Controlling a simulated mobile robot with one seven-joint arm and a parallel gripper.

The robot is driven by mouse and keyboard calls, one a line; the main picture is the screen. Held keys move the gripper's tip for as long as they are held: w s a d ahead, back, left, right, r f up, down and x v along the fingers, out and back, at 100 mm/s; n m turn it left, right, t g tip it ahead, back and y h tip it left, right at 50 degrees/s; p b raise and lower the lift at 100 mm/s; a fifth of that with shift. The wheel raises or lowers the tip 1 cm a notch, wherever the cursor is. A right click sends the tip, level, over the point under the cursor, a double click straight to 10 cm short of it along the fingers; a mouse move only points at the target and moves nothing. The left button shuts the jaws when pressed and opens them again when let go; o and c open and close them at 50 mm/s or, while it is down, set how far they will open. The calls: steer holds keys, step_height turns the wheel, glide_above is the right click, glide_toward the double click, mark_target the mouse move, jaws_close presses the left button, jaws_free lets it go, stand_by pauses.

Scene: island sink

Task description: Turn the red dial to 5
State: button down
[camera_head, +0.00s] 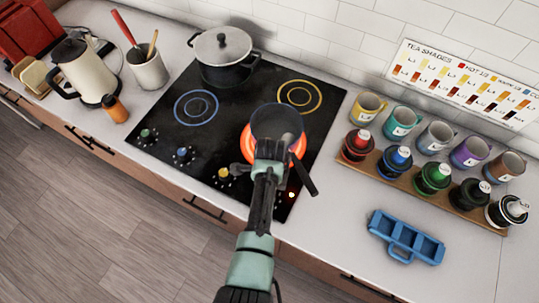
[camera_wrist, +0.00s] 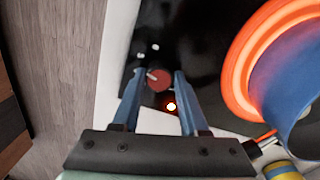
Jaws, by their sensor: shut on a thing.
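The red dial (camera_wrist: 159,82) is between my gripper's two blue fingertips in the wrist view, on the black cooktop (camera_wrist: 215,85). Its white pointer mark points to the upper left of that picture; no numbers can be read. My gripper (camera_wrist: 158,77) is shut on the dial. In the head view my gripper (camera_head: 270,155) reaches over the front right of the cooktop and hides the dial. The light (camera_head: 291,195) also shows there.
A dark saucepan (camera_head: 277,121) stands on the glowing burner, close to my gripper, its handle pointing down right. A lidded pot (camera_head: 222,57) stands at the back. Yellow (camera_head: 223,173), blue (camera_head: 182,153) and green (camera_head: 147,134) dials lie to the left. Mugs (camera_head: 402,122) stand right.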

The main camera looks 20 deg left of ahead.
steer(key=shift+m, duration=0.7)
steer(key=shift+c, duration=2.2)
jaws_free()
steer(key=shift+r, duration=0.15)
step_height(320, 180, up, 13)
steer(key=b, duration=0.1)
steer(key=shift+w, duration=0.3)
